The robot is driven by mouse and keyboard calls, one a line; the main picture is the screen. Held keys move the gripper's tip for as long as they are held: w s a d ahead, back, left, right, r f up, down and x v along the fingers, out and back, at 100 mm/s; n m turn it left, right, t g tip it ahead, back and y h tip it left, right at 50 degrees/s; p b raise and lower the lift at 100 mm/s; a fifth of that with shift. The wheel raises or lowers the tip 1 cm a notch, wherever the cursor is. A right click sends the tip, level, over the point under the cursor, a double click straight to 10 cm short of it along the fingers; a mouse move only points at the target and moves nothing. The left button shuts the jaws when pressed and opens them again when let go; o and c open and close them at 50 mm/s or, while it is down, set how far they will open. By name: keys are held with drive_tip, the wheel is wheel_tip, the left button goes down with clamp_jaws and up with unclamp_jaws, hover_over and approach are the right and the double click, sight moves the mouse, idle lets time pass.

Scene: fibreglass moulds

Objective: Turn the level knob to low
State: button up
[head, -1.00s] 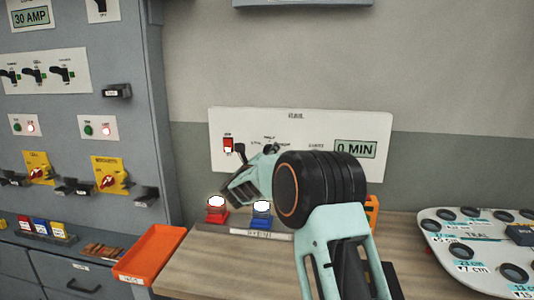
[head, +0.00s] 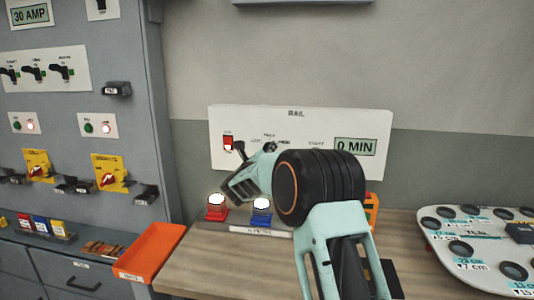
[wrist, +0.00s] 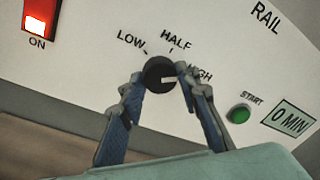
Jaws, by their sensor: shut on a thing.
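The level knob (wrist: 157,70) is a round black knob with a white mark, on the white RAIL panel (wrist: 95,80). LOW is printed to its upper left, HALF above it and HIGH to its right. The white mark points right, towards the HIGH side. My gripper (wrist: 161,82) is shut on the knob, with one blue-grey finger on each side of it. The right finger partly covers the HIGH label.
A lit red ON switch (wrist: 38,22) sits left of the knob; a green START button (wrist: 239,114) and a 0 MIN display (wrist: 289,118) sit right. Red (head: 216,208) and blue (head: 261,212) items stand below the panel, near an orange tray (head: 150,252).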

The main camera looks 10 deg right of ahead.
drive_tip(key=shift+f, duration=0.1)
drive_tip(key=n+b, duration=0.1)
drive_tip(key=n, duration=0.7)
drive_tip(key=n+t+y+b, duration=0.1)
drive_tip(key=n+b, duration=0.1)
drive_tip(key=n, duration=0.6)
drive_tip(key=n+y+b, duration=0.1)
drive_tip(key=n+b, duration=0.1)
drive_tip(key=n, duration=0.7)
drive_tip(key=shift+d+t, duration=0.15)
drive_tip(key=shift+t, duration=0.25)
drive_tip(key=shift+n, duration=0.3)
drive_tip(key=o, duration=1.2)
drive_tip(key=shift+c, duration=0.2)
drive_tip(key=shift+s, duration=0.1)
